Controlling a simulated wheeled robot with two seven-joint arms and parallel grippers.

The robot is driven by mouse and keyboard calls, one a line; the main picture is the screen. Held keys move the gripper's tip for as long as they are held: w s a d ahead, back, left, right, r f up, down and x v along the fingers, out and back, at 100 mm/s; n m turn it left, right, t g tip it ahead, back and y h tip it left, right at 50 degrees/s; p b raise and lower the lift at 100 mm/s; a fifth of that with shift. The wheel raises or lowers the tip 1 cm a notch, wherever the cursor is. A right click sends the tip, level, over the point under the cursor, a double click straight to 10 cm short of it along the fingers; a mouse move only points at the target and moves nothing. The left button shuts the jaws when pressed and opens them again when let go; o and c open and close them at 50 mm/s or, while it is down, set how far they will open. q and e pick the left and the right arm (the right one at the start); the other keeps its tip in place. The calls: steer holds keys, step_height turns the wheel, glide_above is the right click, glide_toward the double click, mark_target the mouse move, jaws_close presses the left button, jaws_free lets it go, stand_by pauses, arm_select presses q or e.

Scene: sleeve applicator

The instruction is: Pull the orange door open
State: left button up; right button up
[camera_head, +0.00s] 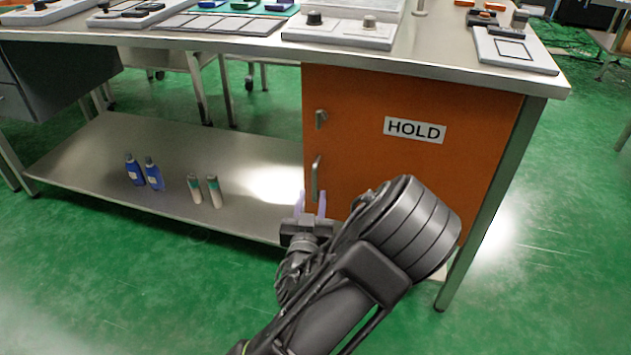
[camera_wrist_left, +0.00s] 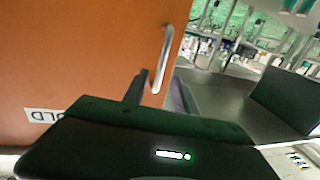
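The orange door (camera_head: 400,120) is the front of a cabinet under the bench, bears a HOLD label, and looks closed. It fills the left of the left wrist view (camera_wrist_left: 75,60). Its metal handle (camera_head: 315,180) is a vertical bar near the door's left edge; it also shows in the left wrist view (camera_wrist_left: 166,55). My left gripper (camera_head: 310,204) has its two fingers apart, just below and in front of the handle. In the wrist view, the handle's lower end appears between the fingertips (camera_wrist_left: 158,90); contact cannot be told. My right gripper is out of view.
Blue bottles (camera_head: 145,172) and white-and-green bottles (camera_head: 204,190) stand on the lower shelf (camera_head: 90,160) left of the door. A bench leg (camera_head: 490,210) stands right of it. The green floor in front is clear.

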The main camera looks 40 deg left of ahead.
mark_target(314, 183)
arm_select(q)
steer(key=b+x, duration=0.1)
steer(key=x, duration=0.5)
steer(key=shift+w+a, duration=0.25)
steer(key=shift+w, duration=0.05)
steer(key=shift+c, duration=0.5)
jaws_close()
stand_by(0.6)
